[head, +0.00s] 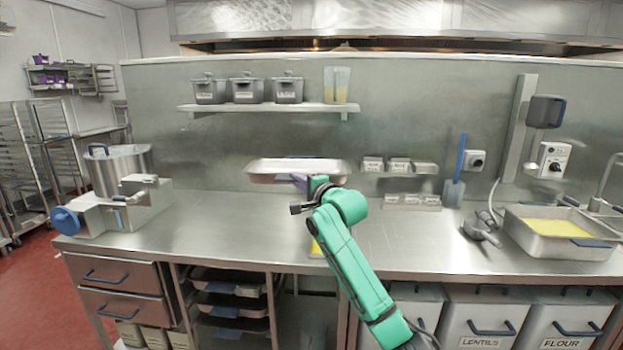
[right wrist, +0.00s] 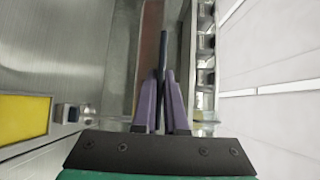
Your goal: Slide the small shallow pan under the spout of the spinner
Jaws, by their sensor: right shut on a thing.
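The small shallow pan (head: 270,167) is a steel tray in the middle of the head view, in front of the back wall and seemingly above the counter. My right gripper (head: 300,182) is at its near side, partly hiding it. In the right wrist view the purple fingers (right wrist: 164,85) are shut on a thin dark bar (right wrist: 164,50), which looks like the pan's handle. The spinner (head: 125,203) stands at the counter's left end, with a steel pot (head: 118,165) and a blue round knob (head: 65,221). Its spout is hard to make out. My left gripper is not in view.
A wall shelf (head: 265,107) holds lidded pots above the pan. Small containers (head: 400,165) stand right of it. The counter (head: 215,222) between spinner and pan is clear.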

